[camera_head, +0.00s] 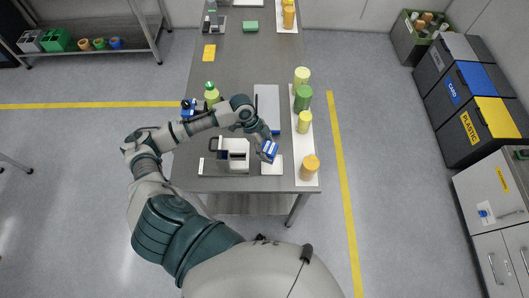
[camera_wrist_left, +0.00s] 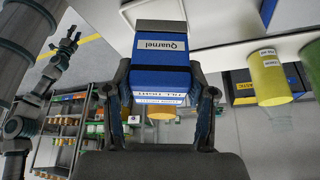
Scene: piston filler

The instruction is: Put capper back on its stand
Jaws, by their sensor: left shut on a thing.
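My left gripper (camera_head: 268,147) is shut on a blue and white device, which I take to be the capper (camera_head: 270,151). In the left wrist view the capper (camera_wrist_left: 161,75) sits between the two fingers (camera_wrist_left: 163,108), with a grey end and a white label reading "Quarnel". In the head view it is near a small white plate (camera_head: 272,168) on the table, possibly its stand; I cannot tell whether they touch. My right gripper (camera_wrist_left: 68,42) shows small in the left wrist view, its fingers apart and empty.
A white and black machine (camera_head: 233,155) stands just left of the capper. A pale tray (camera_head: 266,100) lies behind it. A white strip (camera_head: 307,187) along the right edge of the table (camera_head: 234,76) bears an orange container (camera_head: 310,168) and several yellow and green ones.

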